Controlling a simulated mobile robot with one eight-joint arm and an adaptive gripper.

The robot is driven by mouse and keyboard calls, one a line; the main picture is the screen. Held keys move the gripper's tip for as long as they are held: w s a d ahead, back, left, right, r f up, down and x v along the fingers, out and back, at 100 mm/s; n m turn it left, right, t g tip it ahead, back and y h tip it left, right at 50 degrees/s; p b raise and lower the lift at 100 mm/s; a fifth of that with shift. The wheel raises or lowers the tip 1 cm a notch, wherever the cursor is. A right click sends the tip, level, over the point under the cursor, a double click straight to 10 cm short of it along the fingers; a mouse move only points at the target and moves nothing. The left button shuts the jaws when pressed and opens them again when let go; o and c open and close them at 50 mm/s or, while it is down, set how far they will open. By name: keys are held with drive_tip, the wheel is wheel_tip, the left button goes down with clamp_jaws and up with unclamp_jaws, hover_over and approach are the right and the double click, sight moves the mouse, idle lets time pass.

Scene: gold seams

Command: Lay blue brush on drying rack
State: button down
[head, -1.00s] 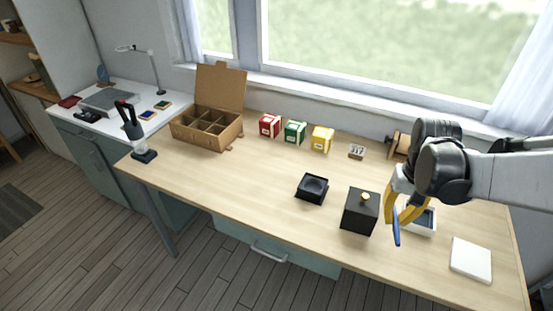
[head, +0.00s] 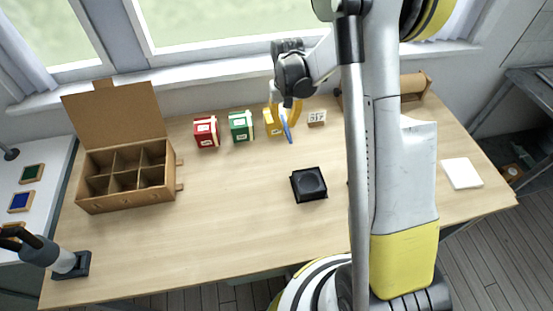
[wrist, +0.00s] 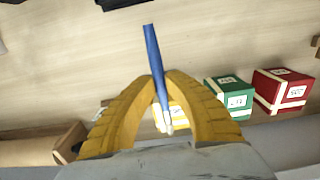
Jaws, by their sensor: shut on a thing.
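My gripper (head: 286,110) is shut on the blue brush (head: 288,132), in front of the yellow box at the back of the table. In the wrist view the yellow fingertips (wrist: 160,88) pinch the brush (wrist: 152,48), whose blue handle sticks out past them and whose pale end lies between the fingers. The brush is held above the table. I cannot make out a drying rack in either current view; my arm hides part of the table's right half in the head view.
Red (head: 206,131), green (head: 241,125) and yellow (head: 269,124) boxes stand along the back, beside a small calendar block (head: 317,117). A divided cardboard box (head: 125,180) is at left. A black square dish (head: 308,184) sits mid-table. A white pad (head: 461,173) lies at right.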

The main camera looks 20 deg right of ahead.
drive_tip(key=b, duration=0.4)
hover_over(267, 171)
wheel_tip(267, 171, down, 7)
drive_tip(key=shift+s+a+f, duration=0.1)
drive_tip(key=shift+f, duration=0.05)
drive_tip(key=shift+f+b, duration=0.55)
drive_tip(key=shift+f, duration=1.4)
drive_tip(key=shift+f, duration=0.2)
drive_tip(key=c, duration=1.5)
unclamp_jaws()
drive_tip(key=shift+o, duration=0.2)
drive_tip(key=shift+r, duration=0.1)
